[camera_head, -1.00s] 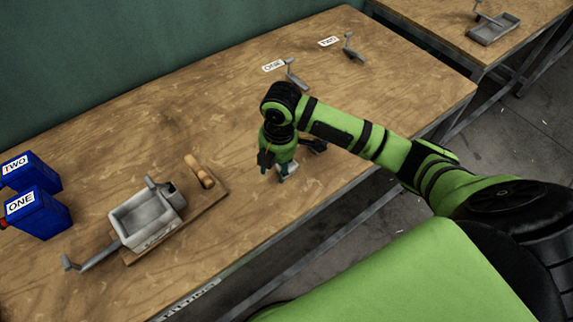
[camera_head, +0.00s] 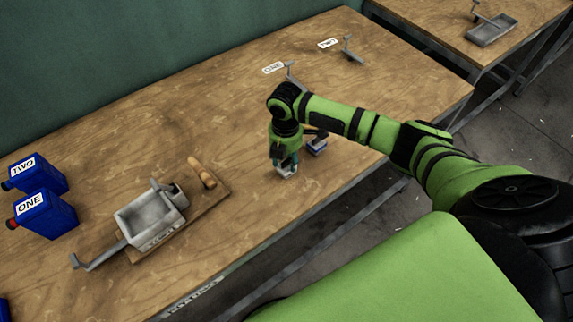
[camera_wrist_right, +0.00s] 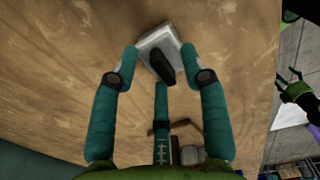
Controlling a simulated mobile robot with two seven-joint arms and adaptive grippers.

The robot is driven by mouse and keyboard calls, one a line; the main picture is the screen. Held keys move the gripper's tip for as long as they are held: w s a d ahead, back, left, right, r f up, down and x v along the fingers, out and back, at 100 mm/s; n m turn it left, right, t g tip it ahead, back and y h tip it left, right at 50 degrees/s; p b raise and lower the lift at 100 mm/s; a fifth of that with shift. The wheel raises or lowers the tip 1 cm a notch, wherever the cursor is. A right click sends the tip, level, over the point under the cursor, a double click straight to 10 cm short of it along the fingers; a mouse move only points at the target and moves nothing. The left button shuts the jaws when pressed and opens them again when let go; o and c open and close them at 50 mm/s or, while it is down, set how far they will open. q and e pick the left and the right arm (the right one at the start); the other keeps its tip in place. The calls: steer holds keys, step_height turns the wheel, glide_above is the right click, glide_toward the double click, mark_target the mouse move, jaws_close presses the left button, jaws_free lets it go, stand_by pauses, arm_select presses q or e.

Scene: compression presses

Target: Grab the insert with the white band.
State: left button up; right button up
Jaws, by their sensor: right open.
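My right gripper (camera_head: 286,165) points down over the table, its teal fingers open around the sides of a small pale insert (camera_head: 287,172). In the right wrist view, this insert (camera_wrist_right: 176,31) has a light grey-white block and a black handle that reaches up between the open fingers (camera_wrist_right: 160,65). The fingers do not look closed on it.
A grey press (camera_head: 148,218) with a lever lies on a wooden board at the left. Blue containers labelled TWO (camera_head: 38,174) and ONE (camera_head: 45,215) stand left of it. Grey levers (camera_head: 350,50) sit by labels at the back. The table between is clear.

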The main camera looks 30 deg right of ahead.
jaws_close()
steer(key=shift+r, duration=0.1)
